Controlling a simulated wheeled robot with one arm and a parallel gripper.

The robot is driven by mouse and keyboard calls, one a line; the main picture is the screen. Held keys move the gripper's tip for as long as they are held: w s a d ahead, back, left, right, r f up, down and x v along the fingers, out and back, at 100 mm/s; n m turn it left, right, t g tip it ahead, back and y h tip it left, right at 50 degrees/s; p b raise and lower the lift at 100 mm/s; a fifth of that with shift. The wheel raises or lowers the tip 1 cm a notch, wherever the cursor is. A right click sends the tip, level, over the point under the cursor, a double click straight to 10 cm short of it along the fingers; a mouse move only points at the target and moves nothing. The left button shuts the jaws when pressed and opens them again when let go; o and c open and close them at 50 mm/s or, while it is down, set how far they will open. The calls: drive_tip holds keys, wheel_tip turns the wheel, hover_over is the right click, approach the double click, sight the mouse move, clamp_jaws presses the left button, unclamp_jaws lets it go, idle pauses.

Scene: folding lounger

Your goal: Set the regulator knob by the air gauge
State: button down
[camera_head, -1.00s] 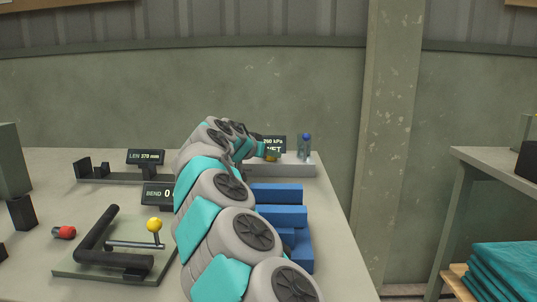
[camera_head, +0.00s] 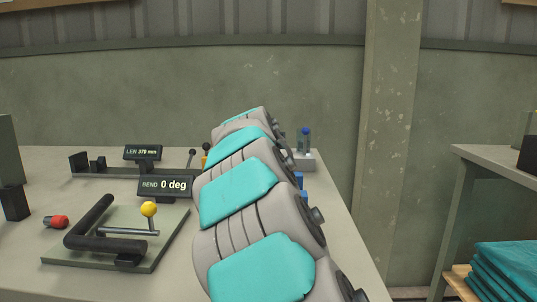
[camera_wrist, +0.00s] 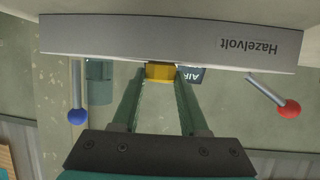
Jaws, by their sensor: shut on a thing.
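In the wrist view the yellow regulator knob (camera_wrist: 160,72) sits between the tips of my gripper (camera_wrist: 158,78), whose two green fingers are shut on it. The knob is on the face of a long grey unit (camera_wrist: 130,36) marked "Hazelvolt". Part of a dark air gauge display (camera_wrist: 191,75) shows "AIR" beside the right finger, upside down; its reading is hidden. In the head view my arm covers the gripper, the knob and the gauge; the grey unit's right end (camera_head: 306,160) shows past the arm.
A blue-tipped lever (camera_wrist: 77,115) and a red-tipped lever (camera_wrist: 289,109) flank my fingers. On the bench are a bending jig (camera_head: 94,224) with a yellow ball handle (camera_head: 149,209), a "0 deg" display (camera_head: 165,186) and a red-ended piece (camera_head: 56,222). Blue blocks are mostly behind my arm.

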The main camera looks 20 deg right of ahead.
drive_tip(key=shift+s+d+n+t+y+b, duration=0.1)
drive_tip(key=shift+n+t+y+b, duration=0.3)
drive_tip(key=shift+n+y, duration=0.55)
drive_tip(key=shift+d+n+t+y+b, duration=0.1)
drive_tip(key=shift+n+t+y+b, duration=0.25)
drive_tip(key=shift+n+y, duration=0.55)
drive_tip(key=shift+y, duration=0.25)
drive_tip(key=shift+c, duration=2.2)
unclamp_jaws()
drive_tip(key=shift+b+v, duration=0.4)
drive_tip(key=shift+v, duration=3.5)
drive_tip(key=shift+d, duration=0.1)
